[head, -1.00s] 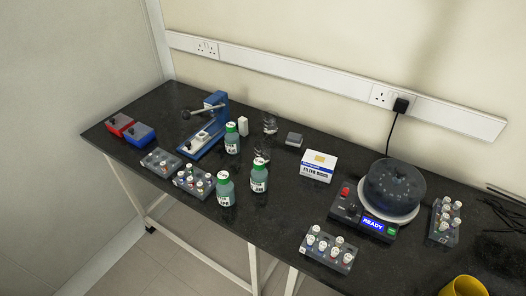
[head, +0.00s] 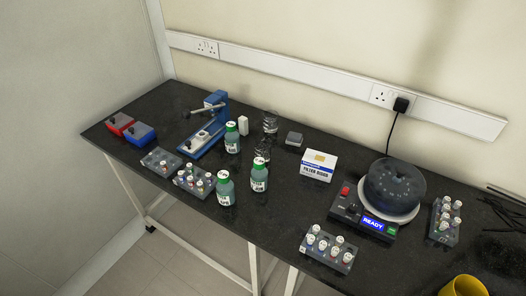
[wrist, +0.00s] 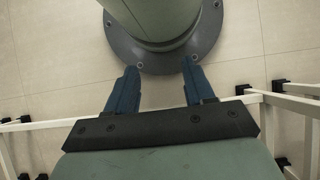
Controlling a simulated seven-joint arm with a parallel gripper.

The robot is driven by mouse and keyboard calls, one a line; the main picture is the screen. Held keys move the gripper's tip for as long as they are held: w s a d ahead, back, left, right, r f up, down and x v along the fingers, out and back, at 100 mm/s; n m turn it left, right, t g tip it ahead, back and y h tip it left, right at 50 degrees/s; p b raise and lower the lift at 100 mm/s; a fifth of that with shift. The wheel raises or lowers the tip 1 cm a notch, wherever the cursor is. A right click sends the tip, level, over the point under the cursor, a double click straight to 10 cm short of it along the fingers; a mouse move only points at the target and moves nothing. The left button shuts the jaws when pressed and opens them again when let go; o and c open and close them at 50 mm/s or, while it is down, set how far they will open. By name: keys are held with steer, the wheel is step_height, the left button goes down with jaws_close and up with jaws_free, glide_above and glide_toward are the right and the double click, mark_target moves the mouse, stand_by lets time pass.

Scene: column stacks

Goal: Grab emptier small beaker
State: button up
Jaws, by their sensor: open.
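Two small clear glass beakers stand on the black bench. The back beaker (head: 270,122) is behind the bottles, near the grey block. The front beaker (head: 262,153) is just behind a green-capped bottle, which partly hides it. The fill levels of both are too small to tell apart here. My gripper (wrist: 157,75) shows only in the wrist view. Its two blue fingers are apart with nothing between them, pointing toward the round dark base of a column above the floor. No beaker shows in that view.
Green-capped bottles (head: 225,188) stand close in front of the beakers. A blue press (head: 206,130) is to their left, a filter discs box (head: 319,166) and a centrifuge (head: 390,187) to their right. Vial racks (head: 328,251) line the front. White bench legs (wrist: 290,105) flank my gripper.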

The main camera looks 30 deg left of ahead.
steer(key=o, duration=0.6)
steer(key=shift+o, duration=0.2)
